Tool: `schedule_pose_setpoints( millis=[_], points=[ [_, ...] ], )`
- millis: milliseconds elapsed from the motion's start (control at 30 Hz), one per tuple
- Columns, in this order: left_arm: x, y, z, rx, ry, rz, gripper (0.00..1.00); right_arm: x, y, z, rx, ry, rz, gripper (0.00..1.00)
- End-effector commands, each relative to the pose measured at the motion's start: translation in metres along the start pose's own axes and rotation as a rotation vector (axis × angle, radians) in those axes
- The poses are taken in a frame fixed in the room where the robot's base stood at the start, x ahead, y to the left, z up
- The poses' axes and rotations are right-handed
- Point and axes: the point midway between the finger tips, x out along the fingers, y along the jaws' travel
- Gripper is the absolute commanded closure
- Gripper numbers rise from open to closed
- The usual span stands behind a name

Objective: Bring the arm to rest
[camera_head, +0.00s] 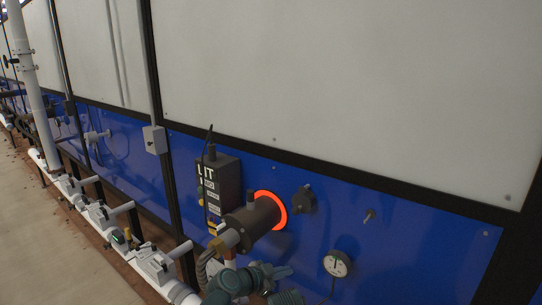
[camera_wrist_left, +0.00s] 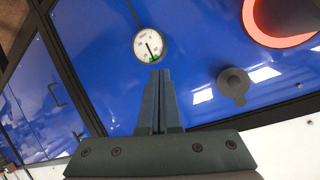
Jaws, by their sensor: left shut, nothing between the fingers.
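My left gripper (camera_wrist_left: 160,75) shows in the wrist view with its two dark fingers pressed together and nothing between them. The fingers extend toward the blue panel (camera_wrist_left: 95,45), just below a round white gauge (camera_wrist_left: 149,45) in the picture. I cannot tell whether the tips touch anything. In the head view, teal parts show low in the middle, and I cannot clearly make out the fingers there. My right gripper is in neither view.
The head view shows the gauge (camera_head: 337,263), a dark cylinder (camera_head: 252,222) with a glowing orange ring (camera_head: 281,209), a black labelled box (camera_head: 220,184) and a dark knob (camera_head: 303,199) along the blue wall. White pipes (camera_head: 100,214) run low at left. The floor (camera_head: 50,255) at left is clear.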

Motion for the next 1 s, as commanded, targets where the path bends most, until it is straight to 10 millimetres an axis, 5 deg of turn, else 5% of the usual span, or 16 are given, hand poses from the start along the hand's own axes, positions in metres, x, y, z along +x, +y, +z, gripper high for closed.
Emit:
schedule_pose_setpoints(
  millis=[300,500,800,1000],
  points=[
    [-0.062,0.035,0.126,-0.547,-0.556,0.08,1.0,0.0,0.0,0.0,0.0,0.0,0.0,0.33],
    [-0.11,0.042,0.177,-0.807,-0.838,-0.042,1.0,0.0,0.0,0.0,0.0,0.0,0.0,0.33],
    [-0.175,0.044,0.221,-1.081,-1.128,-0.304,1.0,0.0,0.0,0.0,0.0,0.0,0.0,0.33],
    [-0.155,0.08,0.196,-0.968,-1.177,-0.227,1.0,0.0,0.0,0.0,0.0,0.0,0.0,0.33]
  ],
)
